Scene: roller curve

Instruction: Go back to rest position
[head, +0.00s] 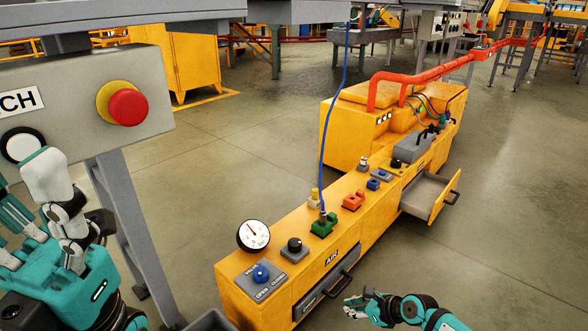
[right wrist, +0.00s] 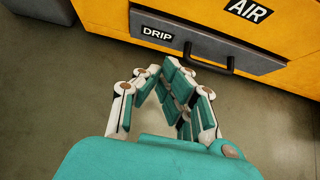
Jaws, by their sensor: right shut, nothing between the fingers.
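My right gripper (head: 352,304) is at the bottom of the head view, in front of the yellow bench. In the right wrist view the same gripper (right wrist: 163,72) has its teal and white fingers drawn together at the tips, with nothing between them. It is apart from the drawer marked DRIP (right wrist: 200,48). My left gripper (head: 55,215) is large at the left edge of the head view, close below the grey control box. It is partly cut off by the frame, and its finger gap is not clear.
The yellow bench (head: 284,285) carries a gauge (head: 253,235), a blue valve knob (head: 261,273) and coloured blocks. A far drawer (head: 430,194) stands open. The control box has a red button (head: 128,107). Open floor lies right of the bench.

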